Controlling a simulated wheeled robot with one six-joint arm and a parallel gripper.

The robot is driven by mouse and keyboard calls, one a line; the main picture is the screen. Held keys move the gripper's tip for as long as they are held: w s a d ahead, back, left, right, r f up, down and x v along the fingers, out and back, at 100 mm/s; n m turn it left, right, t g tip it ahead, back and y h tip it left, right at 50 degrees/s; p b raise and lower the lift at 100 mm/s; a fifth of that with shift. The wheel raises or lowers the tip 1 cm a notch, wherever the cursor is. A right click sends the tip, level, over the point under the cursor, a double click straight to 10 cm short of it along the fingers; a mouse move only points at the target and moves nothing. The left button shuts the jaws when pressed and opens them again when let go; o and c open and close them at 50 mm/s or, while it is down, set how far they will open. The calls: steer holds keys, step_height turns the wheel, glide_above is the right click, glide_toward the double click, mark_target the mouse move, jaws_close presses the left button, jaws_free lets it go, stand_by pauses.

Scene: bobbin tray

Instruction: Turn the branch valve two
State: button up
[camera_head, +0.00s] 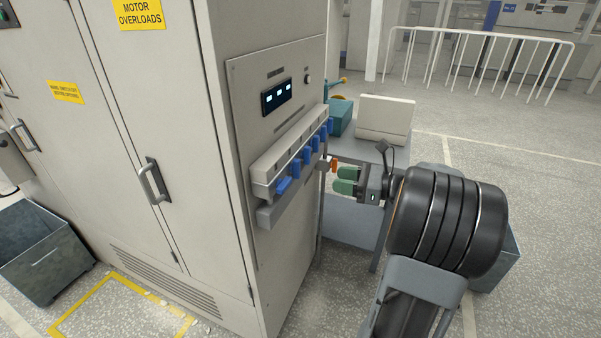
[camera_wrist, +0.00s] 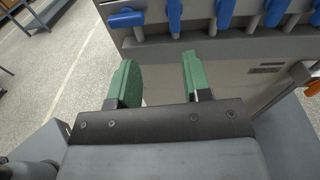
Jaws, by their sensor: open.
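The valve bank (camera_head: 268,165) is a pale manifold on the cabinet's side, with a row of blue levers. The nearest blue lever (camera_head: 283,187) lies crosswise; in the wrist view it is the leftmost lever (camera_wrist: 127,18). The other levers, such as the second one (camera_head: 297,168), point downward; that one also shows in the wrist view (camera_wrist: 174,16). I cannot read labels that tell which is branch valve two. My gripper (camera_head: 346,180) has green fingers, open and empty, to the right of the bank. In the wrist view my gripper (camera_wrist: 160,72) is apart from the levers.
An orange handle (camera_head: 334,163) sits near the far end of the bank, close to my gripper. Behind stands a grey table (camera_head: 355,228) with a teal box (camera_head: 341,118) and a pale case (camera_head: 384,121). A dark bin (camera_head: 40,255) is at the left.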

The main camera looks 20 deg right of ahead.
mark_target(300, 165)
steer(key=shift+m+t, duration=0.5)
steer(key=x, duration=0.8)
steer(key=w+d+x, duration=0.1)
steer(key=x, duration=0.3)
steer(key=shift+w+a+r, duration=0.1)
steer(key=shift+w+r, duration=0.05)
steer(key=shift+c, duration=0.3)
jaws_close()
